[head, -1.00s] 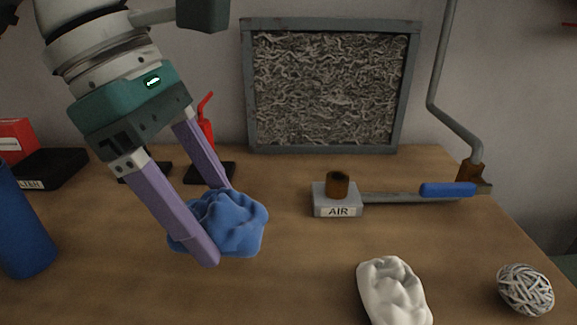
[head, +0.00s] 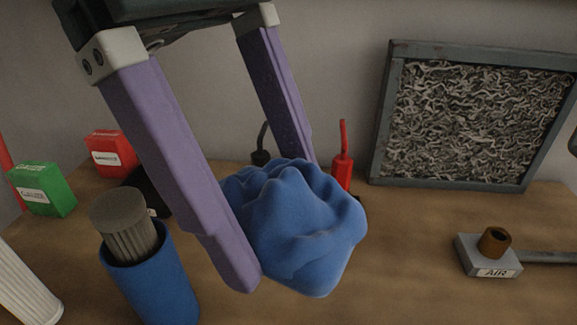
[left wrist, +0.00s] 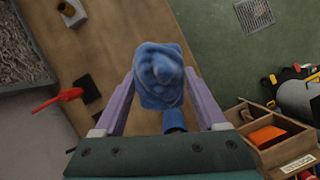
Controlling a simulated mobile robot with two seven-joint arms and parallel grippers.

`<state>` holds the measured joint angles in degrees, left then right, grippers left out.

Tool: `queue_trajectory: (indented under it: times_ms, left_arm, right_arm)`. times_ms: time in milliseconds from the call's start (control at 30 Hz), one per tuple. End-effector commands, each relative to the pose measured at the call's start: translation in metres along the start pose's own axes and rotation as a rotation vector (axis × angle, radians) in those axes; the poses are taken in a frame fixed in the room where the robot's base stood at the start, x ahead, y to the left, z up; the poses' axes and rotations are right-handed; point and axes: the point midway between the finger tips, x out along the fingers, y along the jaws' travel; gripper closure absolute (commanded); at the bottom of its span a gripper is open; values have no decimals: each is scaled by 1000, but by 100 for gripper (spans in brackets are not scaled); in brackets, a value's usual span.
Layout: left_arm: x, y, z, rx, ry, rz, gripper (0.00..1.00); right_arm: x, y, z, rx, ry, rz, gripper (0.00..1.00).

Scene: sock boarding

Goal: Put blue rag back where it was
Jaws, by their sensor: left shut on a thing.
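The blue rag (head: 305,225) is a crumpled blue lump between the two purple fingers of my left gripper (head: 285,225) in the head view. The left gripper is shut on it and holds it up in front of the camera, over the table. In the left wrist view the blue rag (left wrist: 158,76) sits between the fingertips of the left gripper (left wrist: 160,90), with wooden table and green floor behind it. My right gripper shows in neither view.
A blue cylinder (head: 155,280) with a grey ribbed piece in its top stands at left. Behind are a green box (head: 43,190) and red box (head: 110,153). A framed mesh panel (head: 470,120) leans at the back right. A block marked AIR (head: 488,262) sits at right. Bare table (head: 410,240) lies between.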

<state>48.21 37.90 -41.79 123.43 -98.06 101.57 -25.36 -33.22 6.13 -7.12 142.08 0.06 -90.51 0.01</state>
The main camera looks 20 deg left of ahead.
Motion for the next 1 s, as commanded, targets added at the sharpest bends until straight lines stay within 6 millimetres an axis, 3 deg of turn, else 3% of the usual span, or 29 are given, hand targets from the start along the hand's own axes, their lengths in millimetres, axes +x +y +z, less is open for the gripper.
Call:
queue_trajectory:
  times_ms: [167,500,1000]
  left_arm:
    - [28,-4,-10,11,4,-13,79]
    - [117,-3,-47,9,2,-9,79]
    - [178,-2,-72,11,2,-6,79]
  right_arm:
    - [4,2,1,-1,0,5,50]
    - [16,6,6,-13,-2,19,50]
    - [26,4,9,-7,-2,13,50]
